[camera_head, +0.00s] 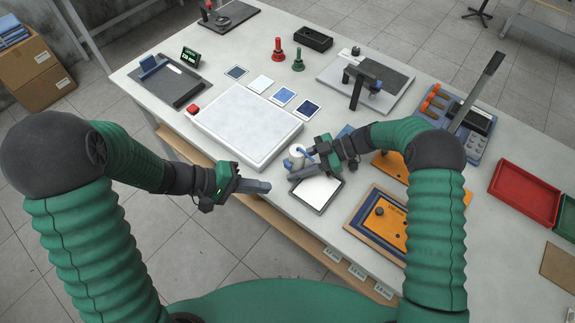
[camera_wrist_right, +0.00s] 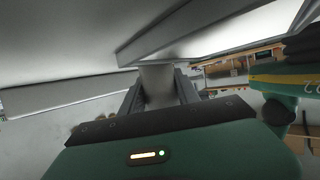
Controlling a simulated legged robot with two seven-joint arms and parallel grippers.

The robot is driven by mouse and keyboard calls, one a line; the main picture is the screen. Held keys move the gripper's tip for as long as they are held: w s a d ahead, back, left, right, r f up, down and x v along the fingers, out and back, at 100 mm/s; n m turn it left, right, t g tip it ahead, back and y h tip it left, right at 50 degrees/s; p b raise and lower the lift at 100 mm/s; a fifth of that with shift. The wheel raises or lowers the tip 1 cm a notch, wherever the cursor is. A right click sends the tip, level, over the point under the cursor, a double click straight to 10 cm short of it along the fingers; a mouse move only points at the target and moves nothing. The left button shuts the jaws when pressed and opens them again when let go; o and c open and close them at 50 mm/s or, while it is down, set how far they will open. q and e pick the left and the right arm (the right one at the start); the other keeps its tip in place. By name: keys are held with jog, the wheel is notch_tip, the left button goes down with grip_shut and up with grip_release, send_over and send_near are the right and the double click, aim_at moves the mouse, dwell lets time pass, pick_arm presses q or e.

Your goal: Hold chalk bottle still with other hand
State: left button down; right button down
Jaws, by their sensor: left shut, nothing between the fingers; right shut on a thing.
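A large white pad (camera_head: 245,122) with a red button lies left of the bottle. A dark-framed white tablet (camera_head: 317,192) lies just below it. Orange plates (camera_head: 385,222) lie to the right, and a red tray (camera_head: 525,193) further right. Small blue and white cards lie behind the pad.

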dwell(0.3)
jog(key=c, duration=0.8)
grip_release()
